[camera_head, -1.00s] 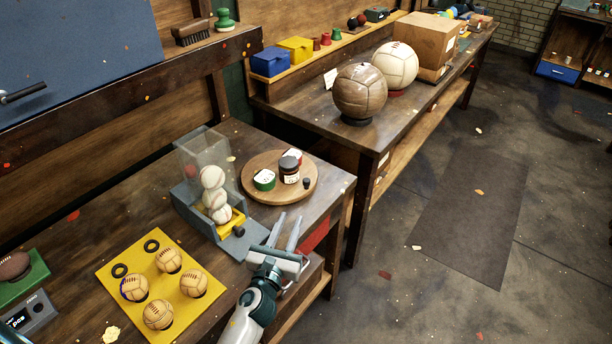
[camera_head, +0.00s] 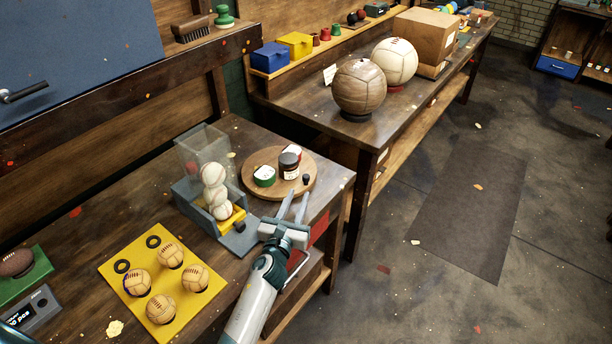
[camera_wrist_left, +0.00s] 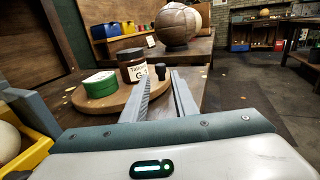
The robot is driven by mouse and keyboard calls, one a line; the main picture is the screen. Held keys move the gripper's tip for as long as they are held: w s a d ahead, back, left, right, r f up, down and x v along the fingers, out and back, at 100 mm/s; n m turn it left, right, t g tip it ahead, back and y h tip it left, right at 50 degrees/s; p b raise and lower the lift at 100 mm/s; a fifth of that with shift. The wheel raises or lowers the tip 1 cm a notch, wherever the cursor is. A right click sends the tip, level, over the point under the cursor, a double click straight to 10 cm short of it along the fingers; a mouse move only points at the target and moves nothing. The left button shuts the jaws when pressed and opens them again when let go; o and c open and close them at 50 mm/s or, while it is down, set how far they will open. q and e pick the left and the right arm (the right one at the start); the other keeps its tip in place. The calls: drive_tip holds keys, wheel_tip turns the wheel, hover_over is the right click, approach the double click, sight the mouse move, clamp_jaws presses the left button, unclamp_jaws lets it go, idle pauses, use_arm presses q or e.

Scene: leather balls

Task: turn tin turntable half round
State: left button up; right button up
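The turntable (camera_head: 279,190) is a round wooden disc near the right end of the near bench; it also shows in the wrist view (camera_wrist_left: 108,104). On it stand a green tin (camera_head: 264,177), a dark labelled jar (camera_head: 289,168), a red tin with a pale lid (camera_head: 294,150) partly behind the jar, and a small black peg (camera_head: 306,179) near the rim. My left gripper (camera_head: 297,195) is open and empty at the disc's near right edge. In the wrist view the peg (camera_wrist_left: 160,71) appears just beyond the fingertips, in line with their gap. My right gripper is not seen.
A clear dispenser holding white balls (camera_head: 214,190) stands left of the turntable on a grey base. A yellow board (camera_head: 190,309) with several tan balls lies nearer. A second bench (camera_head: 325,112) carries two large balls. Open floor lies to the right.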

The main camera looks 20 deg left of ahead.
sight(305, 180)
use_arm(q)
drive_tip(key=w, duration=0.9)
drive_tip(key=shift+w+a, duration=0.2)
drive_tip(key=shift+w, duration=0.2)
drive_tip(key=shift+c, duration=0.2)
clamp_jaws()
